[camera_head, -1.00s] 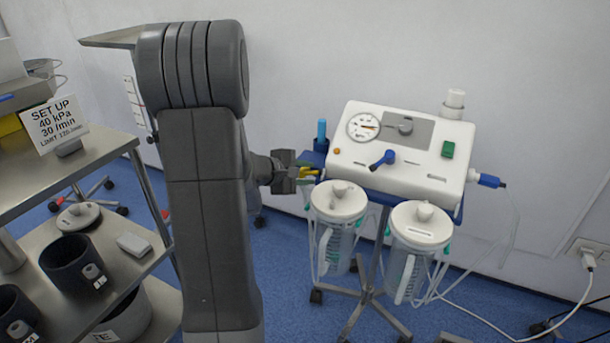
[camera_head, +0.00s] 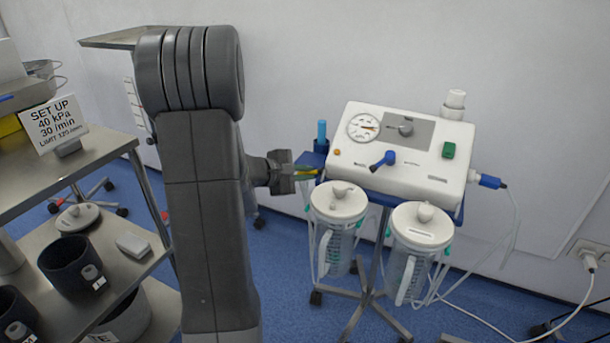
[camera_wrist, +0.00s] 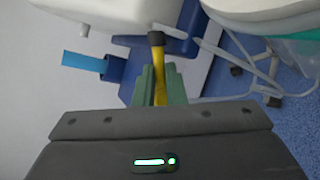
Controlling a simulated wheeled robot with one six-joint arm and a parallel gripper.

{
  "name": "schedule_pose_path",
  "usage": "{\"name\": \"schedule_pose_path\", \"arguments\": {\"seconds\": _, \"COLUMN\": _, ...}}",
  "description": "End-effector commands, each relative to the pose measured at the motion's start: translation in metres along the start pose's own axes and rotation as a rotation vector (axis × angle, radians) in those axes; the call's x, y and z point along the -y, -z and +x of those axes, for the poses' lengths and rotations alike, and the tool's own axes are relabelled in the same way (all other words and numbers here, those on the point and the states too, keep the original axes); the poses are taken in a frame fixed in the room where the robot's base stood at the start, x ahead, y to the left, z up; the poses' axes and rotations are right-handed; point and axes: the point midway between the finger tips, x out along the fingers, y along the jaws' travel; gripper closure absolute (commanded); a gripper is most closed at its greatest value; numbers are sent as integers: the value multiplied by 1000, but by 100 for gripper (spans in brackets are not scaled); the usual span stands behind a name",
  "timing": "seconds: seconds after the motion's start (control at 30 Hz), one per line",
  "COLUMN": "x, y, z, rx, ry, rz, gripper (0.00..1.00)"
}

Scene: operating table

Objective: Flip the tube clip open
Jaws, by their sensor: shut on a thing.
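My gripper (camera_wrist: 160,88) shows green fingers in the wrist view, closed around a yellow bar (camera_wrist: 158,65) with a black end. The bar looks like the tube clip's lever, but I cannot tell for sure. Its black end is right at the white underside of the suction unit (camera_wrist: 115,12). In the head view my gripper (camera_head: 305,173) is at the lower left side of the white suction unit (camera_head: 400,150), just above the left canister. The clip's hinge and any tube in it are hidden or too small to tell.
Two lidded canisters (camera_head: 338,203) (camera_head: 422,227) hang below the unit. A blue cylinder (camera_head: 321,135) stands in a holder behind my gripper, also seen in the wrist view (camera_wrist: 84,62). A steel cart (camera_head: 95,168) with a set-up sign stands left. Clear tubes hang at right.

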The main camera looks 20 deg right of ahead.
Motion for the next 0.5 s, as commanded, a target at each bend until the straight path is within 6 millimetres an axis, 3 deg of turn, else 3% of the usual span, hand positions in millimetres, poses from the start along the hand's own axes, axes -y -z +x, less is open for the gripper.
{"name": "schedule_pose_path", "arguments": {"seconds": 0.5, "x": -6, "y": 8, "z": -6, "rx": 258, "ry": -79, "rz": -379, "gripper": 100}}
